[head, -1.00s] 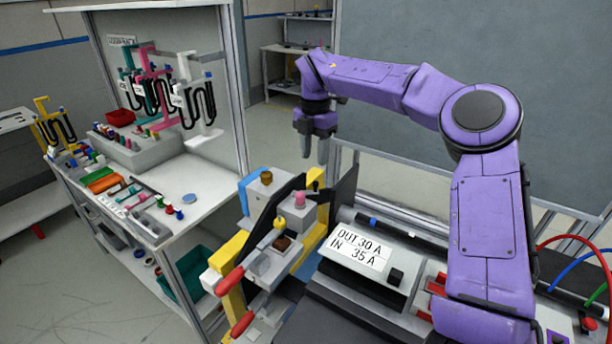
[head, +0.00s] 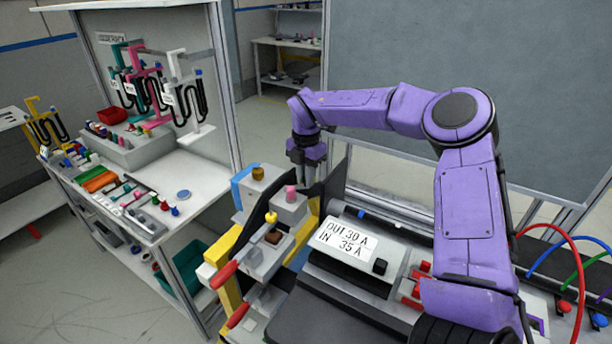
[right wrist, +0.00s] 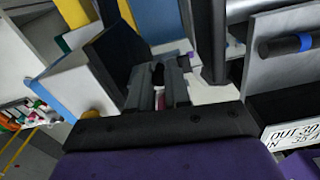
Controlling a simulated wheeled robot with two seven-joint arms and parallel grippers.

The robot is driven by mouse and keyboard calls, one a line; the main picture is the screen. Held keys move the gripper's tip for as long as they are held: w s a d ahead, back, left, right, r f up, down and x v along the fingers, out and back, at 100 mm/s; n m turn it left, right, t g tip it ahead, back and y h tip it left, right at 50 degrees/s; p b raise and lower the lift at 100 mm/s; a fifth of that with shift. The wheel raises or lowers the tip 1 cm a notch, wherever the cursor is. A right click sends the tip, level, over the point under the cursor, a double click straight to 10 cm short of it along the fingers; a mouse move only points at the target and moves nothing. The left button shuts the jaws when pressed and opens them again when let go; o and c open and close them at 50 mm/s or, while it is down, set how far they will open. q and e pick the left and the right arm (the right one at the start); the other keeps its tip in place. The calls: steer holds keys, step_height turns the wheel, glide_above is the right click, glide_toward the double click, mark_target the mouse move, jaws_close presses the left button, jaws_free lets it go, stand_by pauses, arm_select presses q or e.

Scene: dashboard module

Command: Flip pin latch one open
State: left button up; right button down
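A fixture block in the middle of the head view carries a pink knob (head: 291,194), a yellow knob (head: 271,216) and a brown knob (head: 258,173). Two red-handled levers (head: 223,275) stick out at its front left. I cannot tell which of these parts is pin latch one. My right gripper (head: 307,175) points down just behind and above the pink knob, beside a dark plate. In the right wrist view its two grey fingers (right wrist: 159,88) stand apart, with a small pink bit showing near them. I see no grasp. My left gripper is not in view.
A grey module with a label reading OUT 30 A, IN 35 A (head: 343,238) stands right of the fixture. A workbench (head: 208,180) with coloured parts and hanging hoses is at left. A teal bin (head: 193,270) sits below it. Coloured cables (head: 570,262) curve at far right.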

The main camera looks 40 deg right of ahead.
steer(key=shift+w+d+n, duration=0.25)
steer(key=shift+w+n, duration=0.2)
steer(key=shift+n, duration=0.65)
steer(key=c, duration=1.1)
jaws_free()
steer(key=shift+w, duration=0.1)
step_height(320, 180, up, 10)
steer(key=shift+r+b, duration=0.2)
steer(key=shift+b, duration=0.9)
